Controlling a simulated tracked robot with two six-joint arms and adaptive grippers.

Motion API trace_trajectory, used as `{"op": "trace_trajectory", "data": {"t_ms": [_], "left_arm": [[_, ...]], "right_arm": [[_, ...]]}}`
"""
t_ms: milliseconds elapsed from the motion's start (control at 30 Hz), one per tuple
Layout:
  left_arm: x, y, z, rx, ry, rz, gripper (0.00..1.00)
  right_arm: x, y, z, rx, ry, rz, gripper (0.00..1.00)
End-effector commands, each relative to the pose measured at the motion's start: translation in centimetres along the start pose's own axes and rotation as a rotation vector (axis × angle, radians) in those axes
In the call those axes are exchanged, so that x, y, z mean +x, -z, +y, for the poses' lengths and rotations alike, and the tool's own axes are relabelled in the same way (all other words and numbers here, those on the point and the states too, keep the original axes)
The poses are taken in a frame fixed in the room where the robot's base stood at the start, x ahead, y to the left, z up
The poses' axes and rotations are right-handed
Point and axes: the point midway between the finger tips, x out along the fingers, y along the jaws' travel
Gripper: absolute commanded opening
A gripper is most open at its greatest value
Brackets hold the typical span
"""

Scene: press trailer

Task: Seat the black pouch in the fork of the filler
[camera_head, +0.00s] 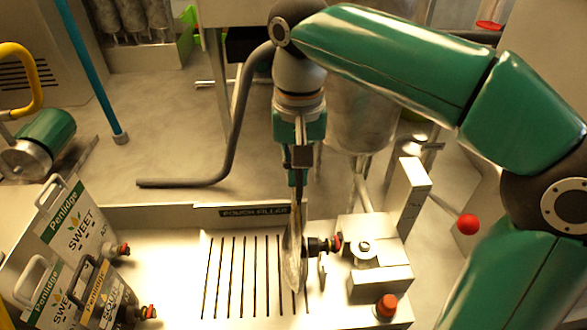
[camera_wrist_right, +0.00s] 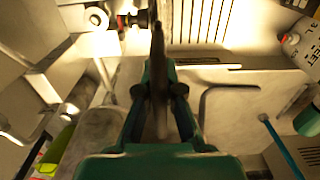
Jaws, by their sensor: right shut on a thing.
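My right gripper (camera_head: 297,180) points down over the filler and is shut on the top edge of a pouch (camera_head: 292,258). The pouch hangs upright and edge-on, so its face is hidden; its edge looks dark brown to silvery. A black spout with a red end (camera_head: 325,243) points right from it, toward the metal block of the filler (camera_head: 378,283). A small upright bracket (camera_head: 323,272), perhaps the fork, stands just below the spout; I cannot tell whether they touch. In the wrist view the right gripper (camera_wrist_right: 159,85) closes on the pouch's dark edge (camera_wrist_right: 158,50). My left gripper is not in view.
Several pouches with handles and red caps stand at the left: white-and-green ones (camera_head: 62,225) and an orange-labelled one (camera_head: 97,297). The slotted tray (camera_head: 190,240) is otherwise clear between them and the held pouch. A red ball knob (camera_head: 467,224) stands at the right.

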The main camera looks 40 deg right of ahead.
Motion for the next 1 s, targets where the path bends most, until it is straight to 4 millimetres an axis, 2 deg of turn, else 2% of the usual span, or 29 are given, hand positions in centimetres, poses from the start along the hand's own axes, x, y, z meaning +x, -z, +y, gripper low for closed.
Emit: {"op": "trace_trajectory", "data": {"t_ms": [700,1000], "left_arm": [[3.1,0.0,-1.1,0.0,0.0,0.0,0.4],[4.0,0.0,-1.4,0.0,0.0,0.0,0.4]], "right_arm": [[4.5,0.0,0.1,0.002,0.0,0.0,0.0],[5.8,0.1,0.1,0.002,0.0,0.002,0.0]]}}
